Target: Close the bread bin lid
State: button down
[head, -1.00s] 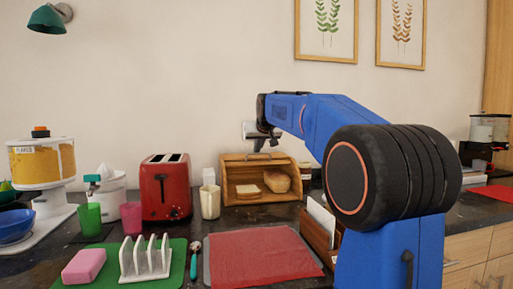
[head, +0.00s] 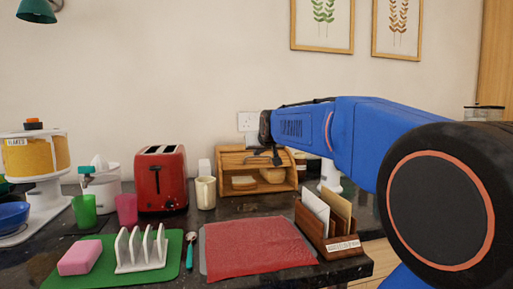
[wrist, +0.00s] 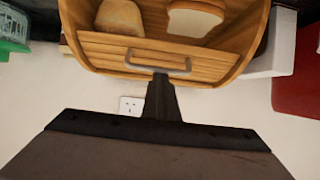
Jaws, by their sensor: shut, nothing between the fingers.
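The wooden bread bin (head: 222,184) stands at the back of the counter against the wall. Its slatted lid (head: 235,158) is up, leaving the front open with bread (head: 243,182) inside. In the wrist view the lid (wrist: 110,50) carries a grey bar handle (wrist: 180,71). My gripper (head: 274,157) is shut and empty at the upper front of the bin. In the wrist view its dark fingertips (wrist: 160,80) are right at the handle's middle; I cannot tell whether they touch it.
A cream mug (head: 205,193) and a red toaster (head: 162,180) stand left of the bin. A wooden letter rack (head: 318,235) is at front right. A red mat (head: 255,247) lies flat in front. A wall socket (wrist: 131,105) is behind the bin.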

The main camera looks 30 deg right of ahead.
jog(key=s+f, duration=0.2)
jog(key=f, duration=0.1)
jog(key=s+a+f, duration=0.1)
jog(key=s+f, duration=0.1)
jog(key=f, duration=0.2)
jog(key=s+a+f, duration=0.1)
jog(key=s+f, duration=0.1)
jog(key=f, duration=0.1)
jog(key=shift+s+f, duration=0.2)
jog(key=shift+s, duration=0.1)
jog(key=shift+s+f, duration=0.15)
jog(key=shift+f, duration=0.8)
jog(key=shift+s, duration=0.1)
jog(key=w+r+v, duration=0.1)
jog(key=r+v, duration=0.1)
jog(key=v, duration=1)
jog(key=shift+s+r+t, duration=0.2)
jog(key=shift+s+t, duration=0.15)
jog(key=shift+t, duration=0.05)
